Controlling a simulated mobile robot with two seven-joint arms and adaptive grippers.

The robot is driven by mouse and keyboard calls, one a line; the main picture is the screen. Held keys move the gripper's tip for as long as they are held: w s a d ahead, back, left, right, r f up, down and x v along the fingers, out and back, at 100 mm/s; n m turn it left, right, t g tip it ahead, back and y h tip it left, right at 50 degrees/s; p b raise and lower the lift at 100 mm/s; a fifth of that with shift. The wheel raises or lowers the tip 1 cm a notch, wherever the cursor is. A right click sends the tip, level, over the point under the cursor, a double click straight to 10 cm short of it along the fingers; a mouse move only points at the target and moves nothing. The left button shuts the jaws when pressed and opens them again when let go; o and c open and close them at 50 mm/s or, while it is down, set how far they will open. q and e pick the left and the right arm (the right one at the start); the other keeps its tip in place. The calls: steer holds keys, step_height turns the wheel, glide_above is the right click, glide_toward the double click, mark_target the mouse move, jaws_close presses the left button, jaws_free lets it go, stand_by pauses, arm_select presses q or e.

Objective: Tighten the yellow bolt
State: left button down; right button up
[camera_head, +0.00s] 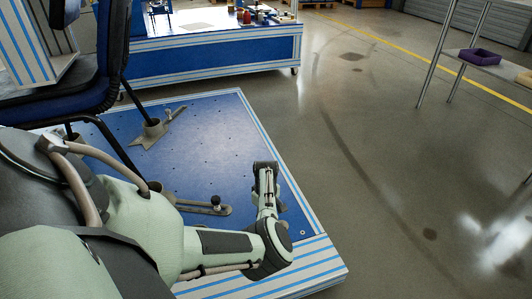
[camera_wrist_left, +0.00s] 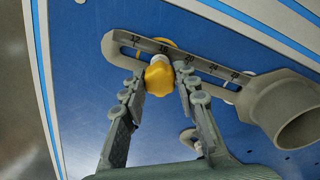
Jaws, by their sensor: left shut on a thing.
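The yellow bolt (camera_wrist_left: 158,78) is in the left wrist view, at the end part of a grey slotted bracket (camera_wrist_left: 222,70) with scale marks. A pale collar shows beside the bolt head at the slot. My left gripper (camera_wrist_left: 160,86) is shut on the yellow bolt, with one finger on each side of it. In the head view my left arm reaches in from the left over the blue platform (camera_head: 222,130), and the yellow bolt cannot be made out there. My right gripper is not in view.
A bracket with a cup (camera_head: 151,131) holds a chair leg on the platform. A dark chair (camera_head: 95,85) stands at the left. A black knob (camera_head: 215,201) sits on another slotted bracket. A shelf with a purple bin (camera_head: 479,57) is at the right. The floor between is clear.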

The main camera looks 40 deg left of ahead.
arm_select(q)
steer(key=shift+s+r+m+p, duration=0.1)
steer(key=shift+r+m+p, duration=0.05)
steer(key=shift+m+p, duration=0.9)
steer(key=shift+m, duration=0.75)
steer(key=shift+f, duration=0.2)
steer(key=shift+r+m, duration=0.1)
steer(key=shift+m, duration=0.2)
steer(key=shift+r+m+p, duration=0.1)
steer(key=shift+m+p, duration=0.55)
steer(key=shift+m, duration=0.35)
steer(key=shift+f+m, duration=0.2)
steer(key=shift+m, duration=0.7)
